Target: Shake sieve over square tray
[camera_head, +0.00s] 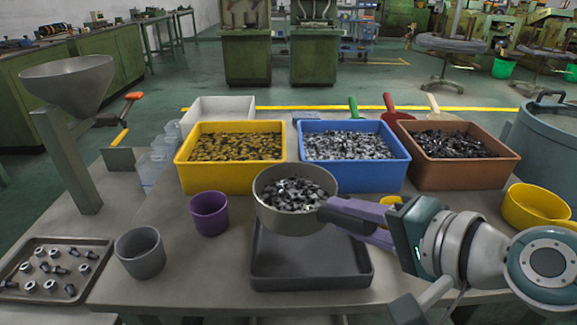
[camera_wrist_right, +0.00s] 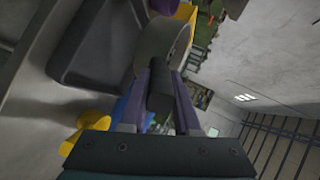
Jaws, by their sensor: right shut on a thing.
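The sieve (camera_head: 271,213) is a round grey pan full of small metal parts (camera_head: 296,194). My right gripper (camera_head: 335,212) is shut on its dark handle, which also shows between the fingers in the right wrist view (camera_wrist_right: 160,92). The sieve is held about level, above the back left part of the dark square tray (camera_head: 310,283). The visible part of the tray looks empty; the sieve hides its back left corner. The sieve's underside is hidden. My left gripper does not show.
Yellow (camera_head: 183,172), blue (camera_head: 345,178) and brown (camera_head: 440,177) bins of parts stand behind. A purple cup (camera_head: 209,214) and grey cup (camera_head: 140,252) are left of the tray. A tray of bolts (camera_head: 70,288) lies far left. A yellow bowl (camera_head: 535,207) is at the right.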

